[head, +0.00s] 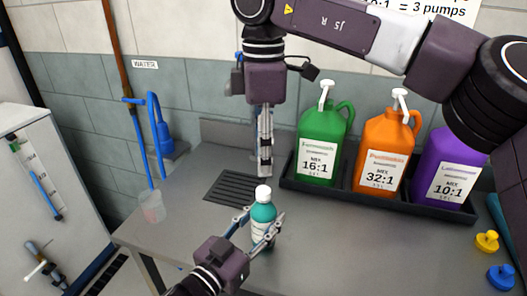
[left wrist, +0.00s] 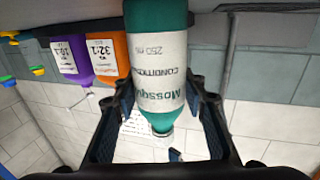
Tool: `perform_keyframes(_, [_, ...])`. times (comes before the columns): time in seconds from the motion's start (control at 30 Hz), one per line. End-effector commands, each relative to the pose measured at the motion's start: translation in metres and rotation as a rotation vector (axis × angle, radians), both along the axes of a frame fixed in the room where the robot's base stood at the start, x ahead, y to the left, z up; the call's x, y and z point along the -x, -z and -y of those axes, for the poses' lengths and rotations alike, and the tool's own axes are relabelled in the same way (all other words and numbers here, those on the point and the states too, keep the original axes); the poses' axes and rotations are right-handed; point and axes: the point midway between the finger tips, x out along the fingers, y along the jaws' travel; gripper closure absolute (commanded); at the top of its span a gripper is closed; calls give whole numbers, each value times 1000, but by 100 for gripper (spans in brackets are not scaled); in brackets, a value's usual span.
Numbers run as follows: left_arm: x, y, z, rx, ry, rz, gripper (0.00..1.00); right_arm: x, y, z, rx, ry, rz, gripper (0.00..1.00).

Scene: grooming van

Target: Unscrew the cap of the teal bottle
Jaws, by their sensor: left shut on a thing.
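The teal bottle (head: 263,216) stands upright at the front of the grey counter, with its white cap (head: 263,193) on top. My left gripper (head: 264,234) is shut around the bottle's body, a finger on each side. In the left wrist view the bottle (left wrist: 158,70) appears upside down between my fingers, its label reading 250 ml and conditioner. My right gripper (head: 265,172) points down just above the cap, with a small apparent gap. Its fingers are seen nearly edge-on, so its opening is unclear.
A black tray (head: 291,183) at the back right holds green (head: 322,134), orange (head: 385,135) and purple (head: 450,165) pump jugs. A drain grille (head: 235,188) lies behind the bottle. Yellow (head: 487,241) and blue (head: 501,277) knobs are at right. A clear cup (head: 152,206) is at left.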

Motion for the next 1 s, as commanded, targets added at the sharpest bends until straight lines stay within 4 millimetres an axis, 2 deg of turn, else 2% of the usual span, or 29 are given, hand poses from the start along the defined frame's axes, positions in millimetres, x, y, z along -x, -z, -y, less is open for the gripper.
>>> perform_keyframes(0.17, [0,0,0,1,0,1,100,0,15,0,1,18,-2,64])
perform_keyframes(0.4, [0,0,0,1,0,1,100,0,53,1,1,16,-3,64])
perform_keyframes(0.6, [0,0,0,1,0,1,100,0,74,1,1,16,-2,64])
perform_keyframes(0.97, [0,0,0,0,0,0,100,0,80,1,0,16,0,64])
perform_keyframes(1.0, [0,0,0,0,0,0,100,0,80,1,0,16,-1,67])
